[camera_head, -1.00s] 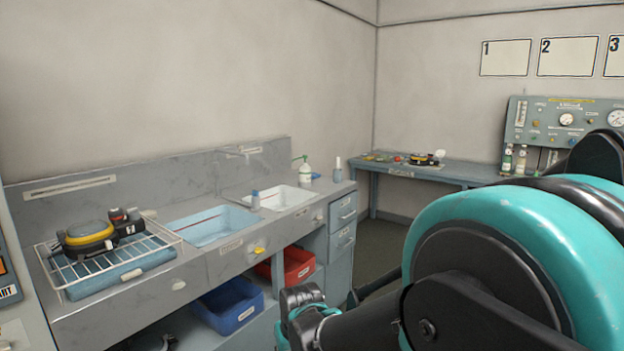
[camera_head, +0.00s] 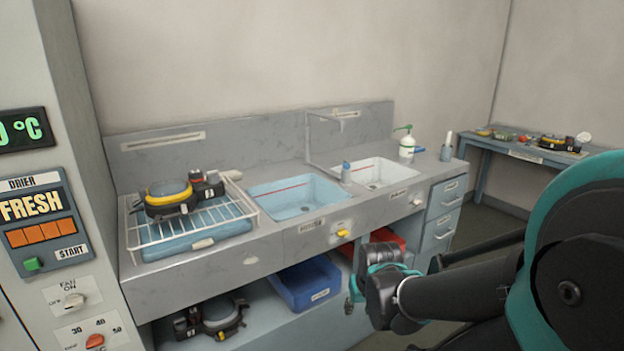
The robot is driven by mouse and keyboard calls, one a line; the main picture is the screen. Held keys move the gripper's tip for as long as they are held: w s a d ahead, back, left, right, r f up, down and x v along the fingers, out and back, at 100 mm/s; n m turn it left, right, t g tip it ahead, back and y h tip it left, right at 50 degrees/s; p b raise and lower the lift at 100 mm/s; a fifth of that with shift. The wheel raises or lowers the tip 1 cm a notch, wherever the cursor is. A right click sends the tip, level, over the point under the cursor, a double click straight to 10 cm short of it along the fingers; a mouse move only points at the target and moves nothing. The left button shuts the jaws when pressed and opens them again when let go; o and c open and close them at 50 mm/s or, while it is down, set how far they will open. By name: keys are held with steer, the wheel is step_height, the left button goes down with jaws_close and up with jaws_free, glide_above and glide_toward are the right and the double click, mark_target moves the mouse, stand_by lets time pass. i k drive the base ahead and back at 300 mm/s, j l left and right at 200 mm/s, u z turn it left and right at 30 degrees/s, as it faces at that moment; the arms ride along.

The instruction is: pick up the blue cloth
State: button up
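I cannot pick out a blue cloth for certain. A flat blue piece (camera_head: 196,236) lies under the wire rack (camera_head: 243,206) at the left end of the counter; whether it is cloth or a tray I cannot tell. My black and teal arm fills the lower right and hides part of the cabinet front. My gripper's fingers do not show.
The grey counter (camera_head: 285,262) holds a blue basin (camera_head: 298,198) and a white basin (camera_head: 383,172). A black and yellow breathing set (camera_head: 168,197) rests on the rack. A blue bin (camera_head: 305,287) and red bin (camera_head: 388,237) sit below. The drier (camera_head: 45,210) stands left; a side bench (camera_head: 510,150) stands far right.

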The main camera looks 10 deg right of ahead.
mark_target(419, 150)
steer(key=i+l+u, duration=0.1)
steer(key=l, duration=0.3)
steer(key=i+l+u, duration=0.1)
steer(key=l, duration=0.35)
steer(key=i+l, duration=0.25)
steer(key=l, duration=0.15)
steer(key=i+l+u, duration=0.15)
steer(key=l, duration=0.3)
steer(key=i+l+u, duration=0.1)
steer(key=l, duration=0.3)
steer(key=l+u, duration=0.1)
steer(key=l, duration=0.35)
steer(key=i, duration=0.05)
